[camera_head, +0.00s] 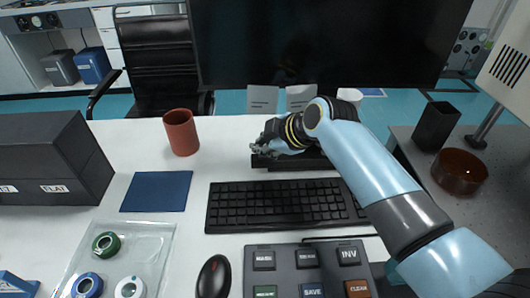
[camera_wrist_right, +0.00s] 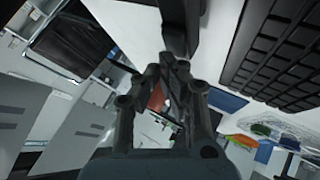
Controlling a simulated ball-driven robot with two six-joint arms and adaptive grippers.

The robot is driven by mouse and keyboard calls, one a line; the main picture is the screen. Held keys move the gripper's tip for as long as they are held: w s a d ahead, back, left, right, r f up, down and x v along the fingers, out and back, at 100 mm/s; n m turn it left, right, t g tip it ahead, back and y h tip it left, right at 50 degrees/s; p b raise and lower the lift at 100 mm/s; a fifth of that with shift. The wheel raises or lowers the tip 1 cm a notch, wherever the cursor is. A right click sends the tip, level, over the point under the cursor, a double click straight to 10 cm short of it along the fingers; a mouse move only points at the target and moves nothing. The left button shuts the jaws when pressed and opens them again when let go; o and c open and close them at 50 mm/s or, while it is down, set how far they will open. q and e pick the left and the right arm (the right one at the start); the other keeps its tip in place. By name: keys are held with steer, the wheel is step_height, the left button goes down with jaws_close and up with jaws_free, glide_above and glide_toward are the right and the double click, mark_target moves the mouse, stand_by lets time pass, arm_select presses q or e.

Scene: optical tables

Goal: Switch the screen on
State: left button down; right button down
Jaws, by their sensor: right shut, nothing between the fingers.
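The screen (camera_head: 325,45) is a large black monitor across the top of the head view, and its visible face is dark. Its black stand base (camera_head: 312,162) lies on the white desk behind the keyboard. My right gripper (camera_head: 262,148) reaches in from the right, below the screen, with its fingertips over the left end of the base. The fingers are shut and empty. In the wrist view the closed fingers (camera_wrist_right: 172,62) point at a dark bar; I cannot tell whether they touch it. No power button can be made out. My left gripper is out of view.
A black keyboard (camera_head: 285,204) lies in front of the base. A red-brown mug (camera_head: 181,132) and a blue pad (camera_head: 157,191) are left of it. A mouse (camera_head: 214,277) and large-key pad (camera_head: 308,272) are at the front. White desk is clear between mug and gripper.

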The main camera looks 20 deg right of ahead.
mark_target(263, 156)
steer(key=shift+f, duration=0.15)
stand_by(0.3)
steer(key=shift+f, duration=0.3)
steer(key=shift+r, duration=0.1)
steer(key=shift+r+p, duration=0.35)
step_height(263, 156, up, 6)
steer(key=p, duration=0.6)
steer(key=shift+r, duration=0.1)
